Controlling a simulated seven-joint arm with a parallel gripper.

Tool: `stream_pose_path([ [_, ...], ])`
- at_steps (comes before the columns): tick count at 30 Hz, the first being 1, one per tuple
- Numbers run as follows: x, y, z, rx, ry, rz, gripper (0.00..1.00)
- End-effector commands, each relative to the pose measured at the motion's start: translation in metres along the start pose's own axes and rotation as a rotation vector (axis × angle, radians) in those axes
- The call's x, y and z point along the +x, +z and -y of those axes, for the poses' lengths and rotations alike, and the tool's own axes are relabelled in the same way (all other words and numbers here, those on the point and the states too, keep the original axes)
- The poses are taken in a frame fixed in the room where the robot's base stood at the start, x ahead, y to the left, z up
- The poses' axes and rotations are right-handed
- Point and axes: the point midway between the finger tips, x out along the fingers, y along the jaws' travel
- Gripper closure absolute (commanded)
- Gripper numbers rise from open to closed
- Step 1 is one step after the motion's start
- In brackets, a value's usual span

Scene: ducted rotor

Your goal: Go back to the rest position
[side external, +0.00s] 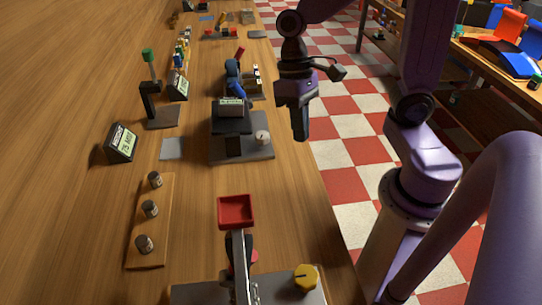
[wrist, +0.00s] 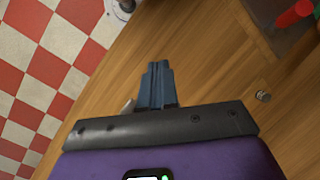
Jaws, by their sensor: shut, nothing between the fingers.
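My gripper (side external: 301,136) is purple and black and hangs pointing down in the side view. It is above the right edge of the wooden table (side external: 190,225), apart from everything there. In the wrist view its blue-grey fingers (wrist: 157,72) are together with nothing between them. The table (wrist: 205,45) and the floor both show past the fingers.
A black stand on a grey plate (side external: 262,152) is left of my gripper. A red tray (side external: 236,212) and a yellow knob (side external: 306,278) are nearer the camera. A wooden strip (side external: 165,222) carries three small cylinders. Red-and-white checkered floor (side external: 350,125) lies right of the table.

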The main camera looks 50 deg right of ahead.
Motion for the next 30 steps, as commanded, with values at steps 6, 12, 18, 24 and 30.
stream_pose_path([
  [6,0.013,0.048,0.002,-0.441,0.147,-0.071,1.0],
  [12,0.022,0.077,-0.002,-0.786,0.242,-0.126,1.0],
  [18,0.026,0.089,-0.005,-0.961,0.285,-0.155,1.0],
  [24,0.026,0.09,-0.005,-0.986,0.292,-0.159,1.0],
  [30,0.026,0.09,-0.005,-0.983,0.291,-0.158,1.0],
])
